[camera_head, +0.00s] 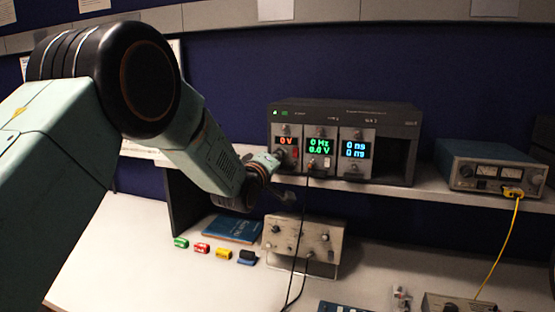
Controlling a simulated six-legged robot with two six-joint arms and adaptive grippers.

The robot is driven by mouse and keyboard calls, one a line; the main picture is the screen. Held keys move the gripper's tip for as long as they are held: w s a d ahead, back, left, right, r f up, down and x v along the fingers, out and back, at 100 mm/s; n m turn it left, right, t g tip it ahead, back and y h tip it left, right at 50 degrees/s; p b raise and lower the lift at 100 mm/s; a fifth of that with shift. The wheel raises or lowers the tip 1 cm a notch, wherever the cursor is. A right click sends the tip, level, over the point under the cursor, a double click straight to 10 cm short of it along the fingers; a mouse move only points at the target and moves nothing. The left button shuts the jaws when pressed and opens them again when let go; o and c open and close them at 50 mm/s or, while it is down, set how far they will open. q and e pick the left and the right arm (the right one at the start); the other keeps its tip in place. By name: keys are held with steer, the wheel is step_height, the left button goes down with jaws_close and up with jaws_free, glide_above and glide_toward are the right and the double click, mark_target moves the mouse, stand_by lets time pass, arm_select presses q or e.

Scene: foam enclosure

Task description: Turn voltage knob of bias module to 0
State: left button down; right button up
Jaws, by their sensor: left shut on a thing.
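The bias module (286,130) is the leftmost unit in the dark rack (340,108) on the shelf. Its orange-red display reads "0 V". My left arm comes in from the left, and my left gripper (279,159) is at the lower part of this module, just below the display. It is shut on the voltage knob, which is mostly hidden behind the fingers. My right gripper is not in view.
Beside it are a module with a green display (319,144) and one with a blue display (355,150). A black cable (304,215) hangs from the green one. A blue instrument (490,168) with a yellow cable (509,240) stands right. Below are a beige instrument (300,243) and several small coloured pieces.

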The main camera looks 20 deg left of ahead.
arm_select(q)
steer(key=shift+a+r, duration=0.1)
steer(key=shift+r, duration=0.3)
steer(key=c, duration=1.7)
jaws_free()
steer(key=shift+w, duration=0.1)
steer(key=shift+o, duration=0.7)
steer(key=shift+f, duration=0.2)
steer(key=s+a, duration=0.1)
steer(key=s, duration=1.1)
steer(key=shift+o, duration=0.2)
